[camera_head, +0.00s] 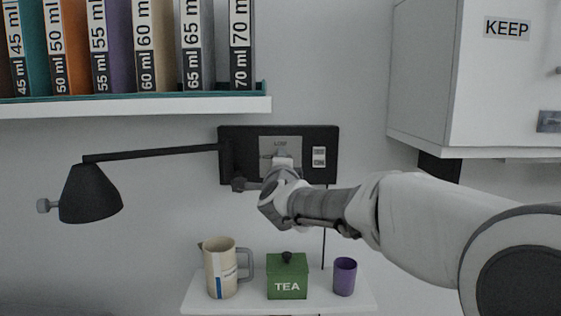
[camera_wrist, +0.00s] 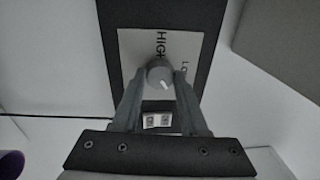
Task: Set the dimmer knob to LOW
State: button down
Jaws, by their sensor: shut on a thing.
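The dimmer knob (camera_wrist: 159,72) is a small grey round knob with a white mark, on a pale plate (camera_wrist: 133,47) set in a black wall panel (camera_head: 310,133). In the wrist view, HIGH reads above the knob and part of LOW shows to its right. The white mark points down and slightly right in that view, not at either word. My gripper (camera_wrist: 158,80) is shut on the knob, one finger at each side. In the head view my gripper (camera_head: 283,160) covers the knob and part of HIGH; LOW shows above it.
White switches (camera_head: 319,157) sit right of the plate. A black lamp (camera_head: 90,195) reaches left from the panel. Below, a small shelf (camera_head: 195,302) holds a jug (camera_head: 219,270), a green TEA box (camera_head: 287,277) and a purple cup (camera_head: 344,277). A white cabinet (camera_head: 475,90) hangs at right.

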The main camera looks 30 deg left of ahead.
jog(key=n+p, duration=0.1)
jog(key=n, duration=0.5)
jog(key=n+p, duration=0.2)
jog(key=n, duration=0.3)
jog(key=shift+d+r+n+g+y, duration=0.1)
jog(key=shift+n+g+y, duration=0.2)
jog(key=shift+n, duration=0.4)
jog(key=shift+c, duration=2.2)
grip_release()
jog(key=b+v, duration=0.2)
jog(key=v, duration=1.5)
jog(key=shift+s+d, duration=0.1)
jog(key=shift+s, duration=0.05)
